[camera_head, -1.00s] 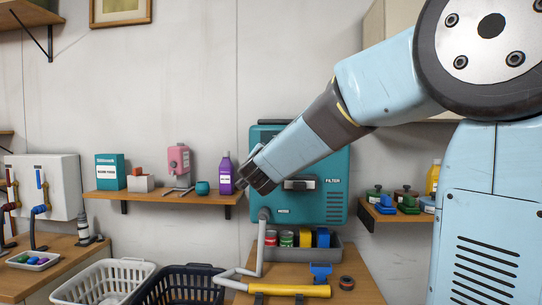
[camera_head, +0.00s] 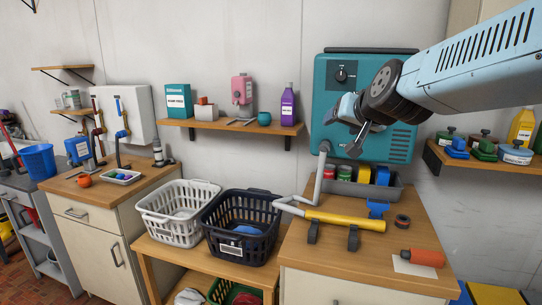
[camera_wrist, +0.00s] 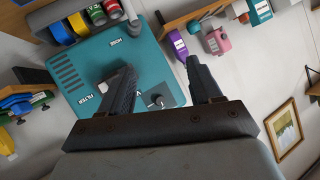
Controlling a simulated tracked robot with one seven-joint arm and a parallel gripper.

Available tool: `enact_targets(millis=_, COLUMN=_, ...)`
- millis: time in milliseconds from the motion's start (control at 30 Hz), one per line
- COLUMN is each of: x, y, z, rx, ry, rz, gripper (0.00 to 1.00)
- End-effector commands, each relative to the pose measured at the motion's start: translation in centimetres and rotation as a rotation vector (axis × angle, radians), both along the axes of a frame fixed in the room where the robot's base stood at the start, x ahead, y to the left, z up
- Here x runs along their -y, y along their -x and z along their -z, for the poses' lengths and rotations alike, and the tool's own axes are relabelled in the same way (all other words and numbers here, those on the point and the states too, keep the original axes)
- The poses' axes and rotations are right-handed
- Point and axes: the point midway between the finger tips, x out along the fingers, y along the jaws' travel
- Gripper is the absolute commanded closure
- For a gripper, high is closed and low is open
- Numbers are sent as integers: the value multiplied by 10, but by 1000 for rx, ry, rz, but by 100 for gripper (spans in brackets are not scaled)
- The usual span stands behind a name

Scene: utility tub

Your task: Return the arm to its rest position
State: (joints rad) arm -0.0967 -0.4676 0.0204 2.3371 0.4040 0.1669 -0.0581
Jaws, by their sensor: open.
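My arm (camera_head: 470,65) reaches in from the upper right and is bent in front of the teal filter unit (camera_head: 332,78) on the wall. My gripper (camera_head: 343,134) is in front of that unit. In the wrist view my gripper (camera_wrist: 163,78) has its two dark fingers spread apart, with nothing between them. The filter unit (camera_wrist: 85,85) shows behind the fingers, with its dial partly between them. In the head view the arm and gripper hide the unit's right and middle parts.
A shelf (camera_head: 225,126) with a purple bottle (camera_head: 288,105) is left of the gripper. A right shelf (camera_head: 480,168) holds jars. Below are a counter (camera_head: 370,255) with a yellow pipe (camera_head: 345,220), a white basket (camera_head: 178,212) and a dark basket (camera_head: 240,225).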

Motion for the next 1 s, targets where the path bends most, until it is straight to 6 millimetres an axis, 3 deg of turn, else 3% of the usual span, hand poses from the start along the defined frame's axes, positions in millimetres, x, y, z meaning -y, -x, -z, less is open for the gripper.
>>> enact_targets(millis=33, x=5, y=21, z=10, rx=-53, ry=34, rz=-20, gripper=36)
enact_targets(millis=300, x=38, y=131, z=76, rx=-387, ry=220, rz=-88, gripper=36)
enact_targets(millis=500, x=59, y=184, z=102, rx=-550, ry=302, rz=-82, gripper=36)
enact_targets(millis=633, x=66, y=197, z=108, rx=-590, ry=320, rz=-79, gripper=36)
enact_targets(millis=1000, x=66, y=197, z=109, rx=-593, ry=321, rz=-79, gripper=36)
